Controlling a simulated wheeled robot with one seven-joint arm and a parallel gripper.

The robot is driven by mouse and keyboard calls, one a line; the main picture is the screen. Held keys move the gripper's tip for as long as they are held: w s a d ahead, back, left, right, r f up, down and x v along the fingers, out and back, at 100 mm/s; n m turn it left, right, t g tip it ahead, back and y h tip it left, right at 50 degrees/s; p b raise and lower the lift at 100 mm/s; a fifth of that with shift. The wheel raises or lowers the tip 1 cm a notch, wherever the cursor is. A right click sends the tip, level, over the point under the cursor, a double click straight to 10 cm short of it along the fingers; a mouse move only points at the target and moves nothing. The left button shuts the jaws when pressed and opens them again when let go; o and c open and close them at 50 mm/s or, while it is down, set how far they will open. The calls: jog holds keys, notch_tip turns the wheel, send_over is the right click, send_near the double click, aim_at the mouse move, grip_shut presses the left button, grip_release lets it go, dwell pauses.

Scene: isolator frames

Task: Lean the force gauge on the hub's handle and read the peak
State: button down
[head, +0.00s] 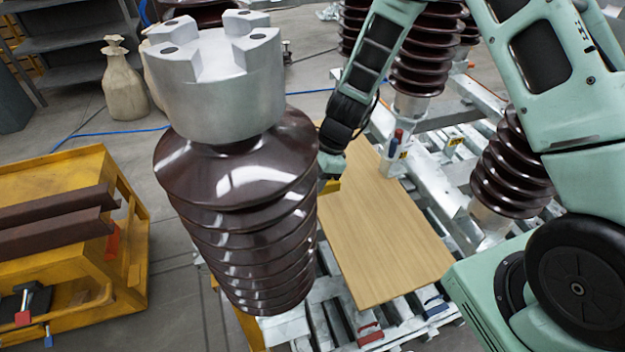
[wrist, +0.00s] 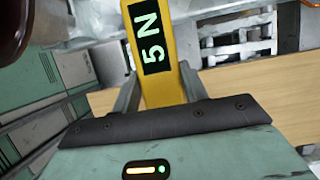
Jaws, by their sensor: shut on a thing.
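The force gauge (wrist: 152,55) is a yellow bar in the wrist view, with a dark panel showing "5 N" in pale characters. My gripper (wrist: 160,88) is shut on it, one grey finger on each side. The bar runs up out of the top of the wrist view, so its far end is not seen. In the head view my gripper (head: 331,170) is partly hidden behind the large brown insulator, and only a small yellow bit of the gauge (head: 331,187) shows beside it. I cannot make out the hub's handle or any contact with it.
The ribbed brown insulator (head: 240,180) with a grey metal cap (head: 215,95) stands close in front. A wooden board (head: 390,245) lies right of it on a metal frame. A yellow cart (head: 130,270) stands left. More insulators (head: 510,175) stand behind at right.

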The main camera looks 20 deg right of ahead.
jog(key=shift+d, duration=2.25)
jog(key=shift+r, duration=0.15)
notch_tip(320, 180, up, 15)
jog(key=p, duration=1.3)
jog(key=shift+f, duration=0.2)
dwell(0.5)
